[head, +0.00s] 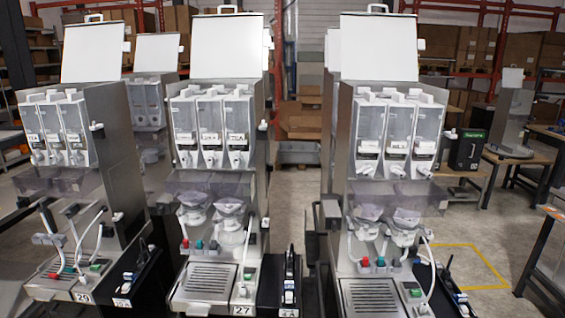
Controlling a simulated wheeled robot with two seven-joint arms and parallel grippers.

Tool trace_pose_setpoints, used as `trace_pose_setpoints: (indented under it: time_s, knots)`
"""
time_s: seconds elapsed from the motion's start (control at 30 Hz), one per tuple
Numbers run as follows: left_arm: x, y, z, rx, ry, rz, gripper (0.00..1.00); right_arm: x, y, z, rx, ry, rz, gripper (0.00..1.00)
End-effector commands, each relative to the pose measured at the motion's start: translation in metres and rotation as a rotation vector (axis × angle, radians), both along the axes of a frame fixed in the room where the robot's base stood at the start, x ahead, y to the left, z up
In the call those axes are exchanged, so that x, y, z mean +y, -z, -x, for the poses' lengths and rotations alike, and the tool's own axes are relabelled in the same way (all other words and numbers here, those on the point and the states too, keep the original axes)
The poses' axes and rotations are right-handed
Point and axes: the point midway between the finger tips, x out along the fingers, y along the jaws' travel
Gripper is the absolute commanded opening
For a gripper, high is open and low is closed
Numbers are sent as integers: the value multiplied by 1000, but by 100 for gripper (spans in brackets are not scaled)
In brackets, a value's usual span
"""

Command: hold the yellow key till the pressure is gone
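Three beverage dispensers with raised white lids stand in a row: one at the left (85,160), one in the middle (215,150) labelled 27, and one at the right (385,150). Each has clear canisters, hoses and a drip tray. Small coloured keys show low on their fronts: a red one (186,243) and a teal one (199,245) on the middle dispenser, and a red one (365,262) on the right dispenser. I cannot make out a yellow key on any of them. Neither of my grippers is in view.
Dark narrow boxes with small devices stand beside the middle dispenser (290,285) and the right one (452,290). A yellow floor outline (470,246) marks open floor at right. A workbench (548,255) stands at the right edge. Shelves with cartons (455,50) fill the back.

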Motion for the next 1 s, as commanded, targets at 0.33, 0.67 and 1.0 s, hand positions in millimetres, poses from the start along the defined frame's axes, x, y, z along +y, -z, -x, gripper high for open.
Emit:
trace_pose_setpoints:
  time_s: [0.33, 0.67, 1.0]
  knots:
    - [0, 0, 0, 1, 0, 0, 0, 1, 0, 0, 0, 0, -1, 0]
    - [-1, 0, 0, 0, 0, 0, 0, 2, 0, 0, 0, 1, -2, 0]
    - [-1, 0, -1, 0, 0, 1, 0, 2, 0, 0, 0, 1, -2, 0]
